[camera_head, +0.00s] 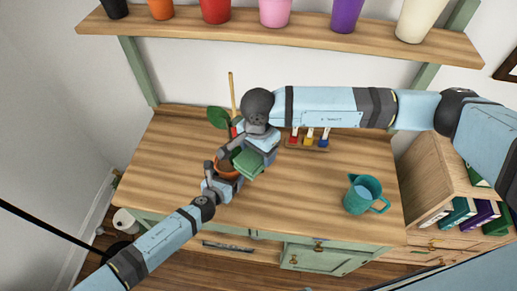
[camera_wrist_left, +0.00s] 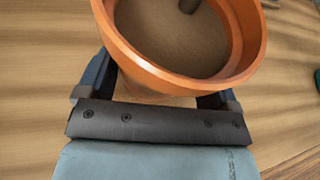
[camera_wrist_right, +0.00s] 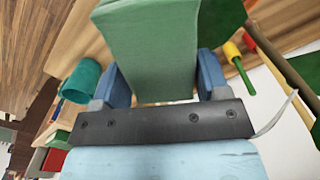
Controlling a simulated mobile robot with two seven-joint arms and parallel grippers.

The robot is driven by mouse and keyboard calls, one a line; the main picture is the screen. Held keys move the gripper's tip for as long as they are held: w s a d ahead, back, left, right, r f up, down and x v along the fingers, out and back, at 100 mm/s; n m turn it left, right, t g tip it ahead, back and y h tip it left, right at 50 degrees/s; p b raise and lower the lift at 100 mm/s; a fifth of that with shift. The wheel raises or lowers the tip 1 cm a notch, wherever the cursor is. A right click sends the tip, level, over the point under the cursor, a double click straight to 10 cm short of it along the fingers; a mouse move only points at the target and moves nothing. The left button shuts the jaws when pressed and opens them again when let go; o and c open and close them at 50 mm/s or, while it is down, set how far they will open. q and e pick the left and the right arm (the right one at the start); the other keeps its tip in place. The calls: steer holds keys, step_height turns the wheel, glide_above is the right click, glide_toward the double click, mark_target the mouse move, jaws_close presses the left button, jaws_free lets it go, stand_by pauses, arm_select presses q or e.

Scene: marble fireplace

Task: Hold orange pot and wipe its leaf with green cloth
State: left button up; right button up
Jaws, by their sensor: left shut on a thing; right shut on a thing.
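The orange pot (camera_head: 229,171) holds brown soil and stands on the wooden worktop. In the left wrist view the pot (camera_wrist_left: 165,72) sits between the fingers of my left gripper (camera_wrist_left: 160,92), which is shut on it. A green leaf (camera_head: 218,117) stands above and behind the pot; the stem is mostly hidden by my right gripper. My right gripper (camera_head: 257,143) is shut on the folded green cloth (camera_head: 248,164), just right of the pot. The cloth (camera_wrist_right: 152,45) fills the space between its fingers in the right wrist view. I cannot tell whether the cloth touches the plant.
A teal jug (camera_head: 366,193) stands at the right of the worktop (camera_head: 300,205). A small rack with red, yellow and blue items (camera_head: 309,138) is behind my right gripper. A shelf (camera_head: 290,40) with several coloured pots runs above. Books (camera_head: 466,214) sit at the right. The front middle is clear.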

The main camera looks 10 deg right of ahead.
steer(key=shift+f, duration=0.75)
stand_by(0.3)
steer(key=shift+w+d+r, duration=0.15)
steer(key=shift+w+d, duration=0.15)
steer(key=shift+d, duration=0.1)
steer(key=shift+w+d, duration=0.3)
steer(key=shift+d, duration=0.1)
steer(key=shift+s+a, duration=0.65)
steer(key=shift+a, duration=0.2)
steer(key=shift+s+a, duration=0.6)
steer(key=shift+a, duration=0.2)
steer(key=shift+w+d, duration=0.65)
steer(key=shift+d, duration=0.25)
steer(key=shift+w+d, duration=0.6)
steer(key=shift+d, duration=0.15)
steer(key=shift+s+a+f, duration=0.25)
steer(key=shift+s+a, duration=0.5)
steer(key=shift+a, duration=0.15)
